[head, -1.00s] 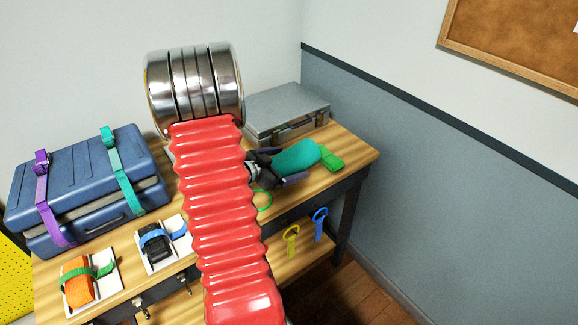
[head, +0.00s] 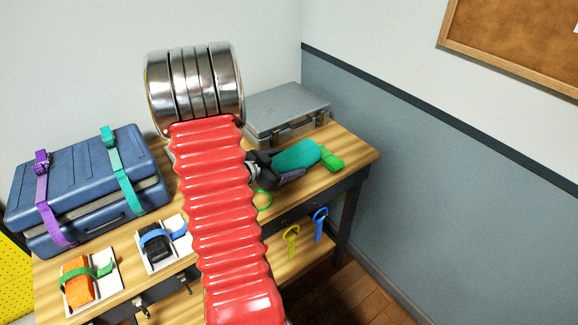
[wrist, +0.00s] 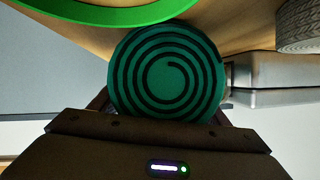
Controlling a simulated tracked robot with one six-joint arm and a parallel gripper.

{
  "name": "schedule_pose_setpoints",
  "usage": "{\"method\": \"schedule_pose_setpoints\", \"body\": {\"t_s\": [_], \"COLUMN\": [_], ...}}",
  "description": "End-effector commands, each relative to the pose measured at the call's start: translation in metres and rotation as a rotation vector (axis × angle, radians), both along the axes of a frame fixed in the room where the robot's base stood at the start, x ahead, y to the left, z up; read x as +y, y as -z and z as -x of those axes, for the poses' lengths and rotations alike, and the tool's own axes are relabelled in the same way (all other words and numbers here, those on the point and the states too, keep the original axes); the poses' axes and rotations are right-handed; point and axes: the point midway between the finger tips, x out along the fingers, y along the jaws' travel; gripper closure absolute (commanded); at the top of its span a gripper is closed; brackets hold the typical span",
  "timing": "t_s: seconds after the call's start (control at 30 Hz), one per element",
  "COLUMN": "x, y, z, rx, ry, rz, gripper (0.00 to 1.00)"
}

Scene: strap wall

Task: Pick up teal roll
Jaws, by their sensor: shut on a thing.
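The teal roll (head: 297,155) lies at the right end of the wooden workbench in the head view. Its spiral end (wrist: 168,74) fills the middle of the wrist view. My gripper (head: 292,171) is shut on the roll, with a finger along its near side in the head view. In the wrist view, parts of the fingers show at both sides of the roll. I cannot tell whether the roll is clear of the bench top.
A green strap piece (head: 332,160) lies at the roll's right end. A grey metal case (head: 287,112) stands behind. A blue strapped case (head: 85,185) is at left. Blue (head: 320,222) and yellow (head: 291,240) straps hang at the bench front. A green band (wrist: 110,14) crosses the wrist view.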

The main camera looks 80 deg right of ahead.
Motion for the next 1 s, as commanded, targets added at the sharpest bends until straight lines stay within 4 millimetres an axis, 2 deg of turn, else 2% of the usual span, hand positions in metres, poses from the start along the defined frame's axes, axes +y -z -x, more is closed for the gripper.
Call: {"method": "schedule_pose_setpoints", "body": {"t_s": [0.3,0.47,0.67,1.0], "x": [0.000,0.000,0.000,0.000], "y": [-0.001,-0.008,-0.030,-0.081], "z": [0.000,0.000,0.000,0.001], "rx": [-0.001,0.000,-0.002,-0.003], "ry": [0.000,0.001,0.001,0.002], "rz": [0.000,0.003,0.004,0.004], "gripper": [0.56,0.56,0.56,0.56]}}
